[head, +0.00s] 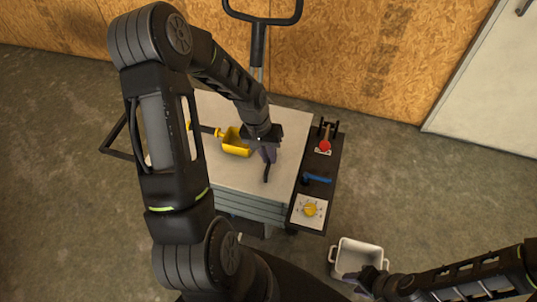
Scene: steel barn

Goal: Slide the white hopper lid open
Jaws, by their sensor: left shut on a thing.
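The white hopper lid (284,112) is the flat pale top of a grey hopper (252,210) in the middle of the head view. My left arm comes over it from the left and hides much of its left side. My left gripper (267,157) points down at the lid's right half and is shut on a dark upright handle (266,174) on the lid. No open gap shows at the lid's visible edges. My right gripper (362,280) is low at the right, by a white bin; its fingers are too dark and small to read.
A yellow scoop (236,150) lies on the lid, just left of my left gripper. A dark panel along the hopper's right side carries a red-knobbed lever (324,146), a blue handle (317,179) and a yellow dial (310,210). The white bin (358,246) stands on the floor.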

